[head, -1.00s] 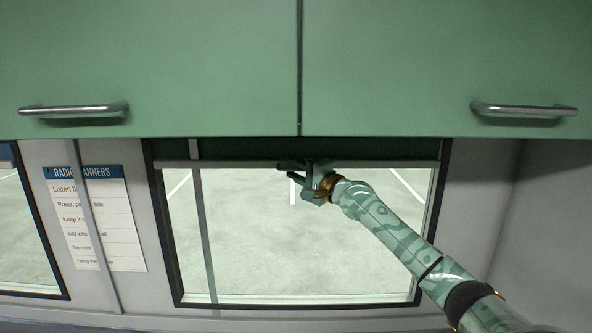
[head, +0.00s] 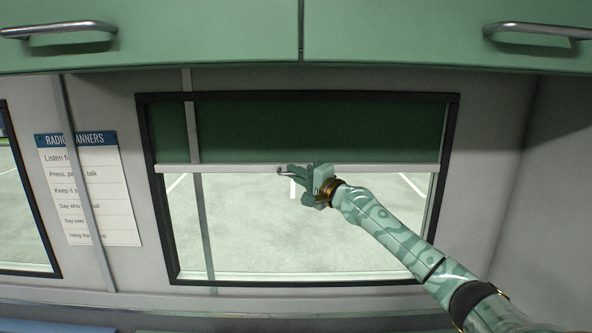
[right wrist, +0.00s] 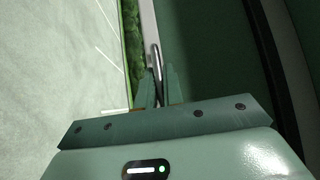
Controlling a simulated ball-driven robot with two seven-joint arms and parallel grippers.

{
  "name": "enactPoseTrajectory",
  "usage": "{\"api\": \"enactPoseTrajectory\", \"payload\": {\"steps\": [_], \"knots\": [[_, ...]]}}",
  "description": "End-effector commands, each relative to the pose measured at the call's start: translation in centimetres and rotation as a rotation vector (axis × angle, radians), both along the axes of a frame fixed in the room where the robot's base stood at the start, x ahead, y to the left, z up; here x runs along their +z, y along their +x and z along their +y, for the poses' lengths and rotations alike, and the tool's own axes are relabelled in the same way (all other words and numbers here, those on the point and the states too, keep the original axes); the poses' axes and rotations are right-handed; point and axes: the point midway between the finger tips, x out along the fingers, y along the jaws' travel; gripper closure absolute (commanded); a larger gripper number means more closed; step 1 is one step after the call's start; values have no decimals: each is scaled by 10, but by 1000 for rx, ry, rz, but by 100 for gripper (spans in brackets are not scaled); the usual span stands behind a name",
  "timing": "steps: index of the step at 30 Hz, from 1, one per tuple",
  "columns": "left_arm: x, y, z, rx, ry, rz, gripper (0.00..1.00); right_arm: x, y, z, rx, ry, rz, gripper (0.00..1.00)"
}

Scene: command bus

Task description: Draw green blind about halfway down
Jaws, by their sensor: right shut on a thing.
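The green blind (head: 310,125) covers the upper part of the window in the head view, with bare glass below. Its pale bottom bar (head: 400,168) runs level across the window. My right gripper (head: 285,172) is at the middle of the bar, shut on a small metal pull handle (head: 281,171). In the right wrist view the fingers (right wrist: 157,90) close around this handle (right wrist: 156,62), beside the pale bar (right wrist: 148,20) and the green fabric (right wrist: 210,60). My left gripper is not in view.
Green overhead cabinets (head: 200,45) with metal handles hang above the window. The dark window frame (head: 450,150) surrounds the blind. A radio manners sign (head: 90,190) is on the left wall, crossed by a thin vertical strip. Free room lies in front of the lower glass.

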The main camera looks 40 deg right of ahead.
Motion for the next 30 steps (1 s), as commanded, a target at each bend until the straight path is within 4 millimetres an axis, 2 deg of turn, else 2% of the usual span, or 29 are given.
{"api": "enactPoseTrajectory", "payload": {"steps": [1,3,9,12,19,30], "knots": [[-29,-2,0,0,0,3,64,-34,1,0,1,-2,6,100],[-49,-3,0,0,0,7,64,-57,1,0,1,-2,7,100],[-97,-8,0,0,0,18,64,-111,1,0,2,-2,8,100],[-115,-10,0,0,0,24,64,-130,1,1,1,-2,6,100],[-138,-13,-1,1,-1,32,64,-155,0,0,1,-2,5,100],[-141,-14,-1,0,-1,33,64,-158,0,0,1,-1,2,100]]}}
